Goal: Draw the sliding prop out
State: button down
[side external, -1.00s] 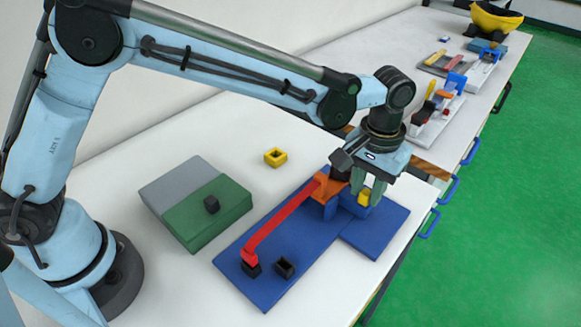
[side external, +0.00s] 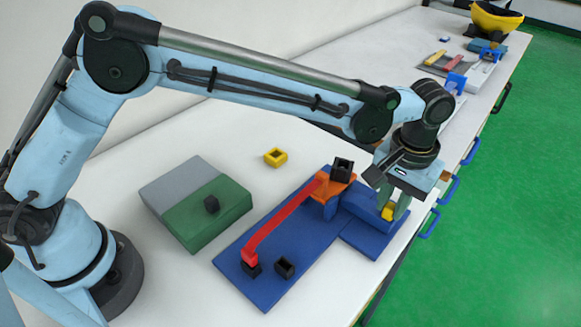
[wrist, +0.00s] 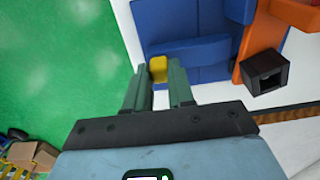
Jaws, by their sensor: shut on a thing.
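My gripper (side external: 393,208) is shut on the yellow knob (side external: 388,214) at the outer end of the blue sliding prop (side external: 362,207). In the wrist view the yellow knob (wrist: 157,67) shows between my fingertips (wrist: 157,76), with the blue prop (wrist: 195,53) running right towards the orange piece (wrist: 248,45). The prop lies over the blue base (side external: 372,238) and extends rightward from the orange tower top (side external: 335,177). A black hollow block (side external: 343,169) sits on that top. The prop's inner end is hidden in the side view.
A red sloping chute (side external: 285,220) runs from the orange top down to the base's front left. A green and grey block (side external: 205,215) and a yellow hollow block (side external: 275,157) are on the white table.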

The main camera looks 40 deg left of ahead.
jog(key=shift+d, duration=0.25)
jog(key=c, duration=1)
grip_release()
jog(key=shift+o, duration=0.2)
notch_tip(320, 180, up, 12)
jog(key=shift+a+r, duration=0.1)
jog(key=s+a+r+t+h, duration=0.1)
jog(key=a+r+t, duration=0.1)
jog(key=a, duration=0.7)
jog(key=s+a+r+t, duration=0.1)
jog(key=s+a+r, duration=0.1)
jog(key=a, duration=0.6)
jog(key=s+a+f+t, duration=0.2)
jog(key=s+a+f, duration=0.2)
jog(key=s+a, duration=0.1)
jog(key=s+a+f+t, duration=0.2)
jog(key=s+a, duration=0.3)
jog(key=a, duration=0.3)
jog(key=shift+a+f+y, duration=0.2)
jog(key=shift+f+y, duration=0.2)
jog(key=shift+f, duration=0.5)
